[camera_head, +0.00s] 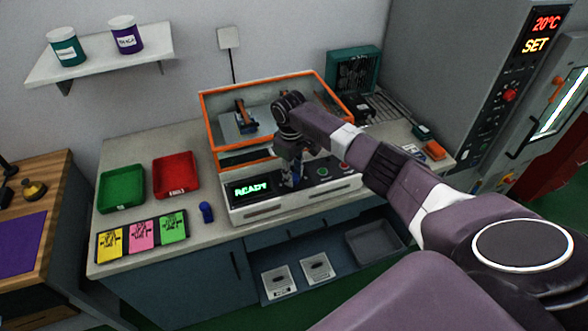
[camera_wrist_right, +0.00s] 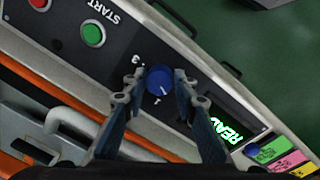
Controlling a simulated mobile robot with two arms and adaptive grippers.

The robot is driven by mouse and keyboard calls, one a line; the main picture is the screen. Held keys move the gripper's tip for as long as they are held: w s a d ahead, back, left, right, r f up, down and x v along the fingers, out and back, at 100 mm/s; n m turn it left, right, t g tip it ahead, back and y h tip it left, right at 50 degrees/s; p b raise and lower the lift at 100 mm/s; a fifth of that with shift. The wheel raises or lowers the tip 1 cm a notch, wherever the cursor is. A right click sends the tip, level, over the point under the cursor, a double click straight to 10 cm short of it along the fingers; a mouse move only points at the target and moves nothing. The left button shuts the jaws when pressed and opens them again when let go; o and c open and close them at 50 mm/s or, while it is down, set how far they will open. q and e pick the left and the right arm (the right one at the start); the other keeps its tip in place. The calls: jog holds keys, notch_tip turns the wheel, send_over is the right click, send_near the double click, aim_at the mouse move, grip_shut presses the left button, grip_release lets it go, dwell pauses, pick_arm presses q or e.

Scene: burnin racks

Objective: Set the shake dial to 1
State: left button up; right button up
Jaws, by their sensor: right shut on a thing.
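The blue shake dial (camera_wrist_right: 159,79) is on the dark front panel of the shaker (camera_head: 340,190) and shows clearly in the right wrist view. A short white pointer line is on the dial's lower part, towards a small mark that looks like a 1; a 3 stands at the dial's upper left. My right gripper (camera_wrist_right: 155,92) is shut on the dial, one finger on each side. In the head view my right gripper (camera_head: 291,172) reaches down to the panel and mostly hides the dial. My left gripper is not in view.
The panel has a lit READY display (camera_head: 250,189), a green START button (camera_wrist_right: 93,35) and a red button (camera_wrist_right: 40,3). An orange-framed clear box (camera_head: 262,87) stands behind. Green (camera_head: 122,204) and red (camera_head: 176,190) trays and a small blue object (camera_head: 206,212) are left.

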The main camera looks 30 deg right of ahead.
jog(key=m+p, duration=0.2)
jog(key=m, duration=0.1)
jog(key=shift+a+r+m, duration=0.1)
jog(key=shift+r+m, duration=0.05)
jog(key=shift+m, duration=0.15)
jog(key=shift+w+m+p, duration=0.1)
jog(key=shift+m+p, duration=0.55)
jog(key=shift+m, duration=1.15)
jog(key=o, duration=0.9)
jog(key=r, duration=1.1)
jog(key=shift+w+a+r, duration=0.15)
jog(key=shift+a+r, duration=0.2)
jog(key=shift+a, duration=0.05)
